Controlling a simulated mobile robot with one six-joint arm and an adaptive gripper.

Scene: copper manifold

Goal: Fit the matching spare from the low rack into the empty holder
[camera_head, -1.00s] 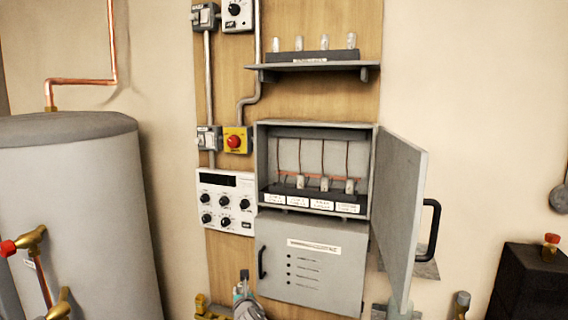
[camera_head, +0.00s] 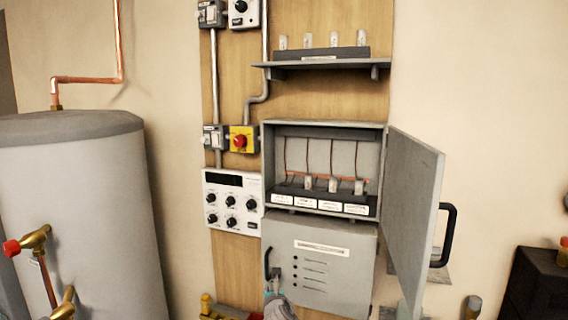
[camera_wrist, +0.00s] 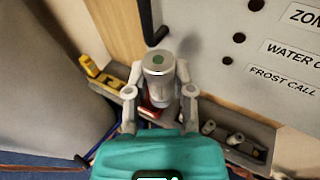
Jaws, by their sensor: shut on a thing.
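My gripper (camera_wrist: 158,92) is shut on a pale metallic cylinder (camera_wrist: 158,62) with a green dot on its end. In the head view my gripper (camera_head: 275,284) is in front of the lower cabinet door, near its handle. In the open upper cabinet, the leftmost holder (camera_head: 284,187) looks empty. Three pale cylinders (camera_head: 333,186) stand in the holders to its right.
The open cabinet door (camera_head: 411,215) sticks out to the right with a black handle (camera_head: 445,236). A shelf (camera_head: 320,63) above holds several similar cylinders. A grey tank (camera_head: 70,215) stands left, with a brass valve (camera_head: 35,237) in front. The space before the open cabinet is clear.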

